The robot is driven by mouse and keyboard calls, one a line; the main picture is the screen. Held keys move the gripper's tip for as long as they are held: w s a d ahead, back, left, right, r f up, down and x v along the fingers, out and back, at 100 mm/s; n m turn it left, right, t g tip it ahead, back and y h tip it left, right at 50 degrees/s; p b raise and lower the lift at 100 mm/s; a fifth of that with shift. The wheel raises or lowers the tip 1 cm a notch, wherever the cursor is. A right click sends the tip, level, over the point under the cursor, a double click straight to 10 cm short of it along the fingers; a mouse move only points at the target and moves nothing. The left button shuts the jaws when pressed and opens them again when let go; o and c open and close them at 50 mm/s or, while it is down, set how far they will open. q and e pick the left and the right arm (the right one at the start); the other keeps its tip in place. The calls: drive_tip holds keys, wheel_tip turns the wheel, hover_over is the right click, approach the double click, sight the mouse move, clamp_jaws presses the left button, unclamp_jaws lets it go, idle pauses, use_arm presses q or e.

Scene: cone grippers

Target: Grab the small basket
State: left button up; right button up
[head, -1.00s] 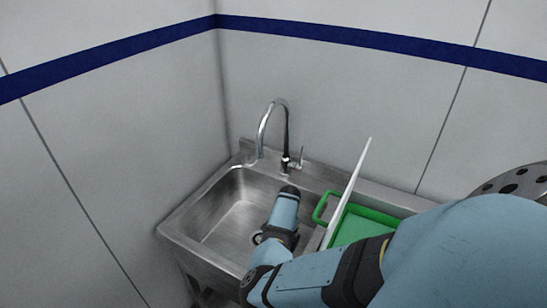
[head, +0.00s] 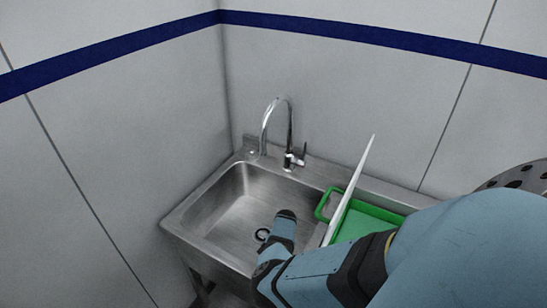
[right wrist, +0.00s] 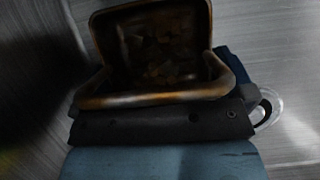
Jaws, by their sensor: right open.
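A green basket (head: 364,220) with a raised loop handle at its left end stands on the right side of the sink unit in the head view. My right arm (head: 310,272) crosses in front of it and hides its near right part. My right gripper (right wrist: 158,72) shows in the right wrist view as dark, brown-rimmed jaws, blurred, open, with nothing clearly between them. The basket cannot be made out in that view. The gripper's jaws are hidden in the head view, where the arm's dark-capped end is over the sink bowl, left of the basket. My left gripper is not in view.
A thin white board (head: 352,190) stands tilted at the basket's left side, between it and the bowl. The steel sink (head: 225,205) has a tall curved faucet (head: 290,130) behind it. Walls close off the left and back. The bowl's left part is clear.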

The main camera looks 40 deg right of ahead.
drive_tip(key=c, duration=0.6)
drive_tip(key=shift+r, duration=0.15)
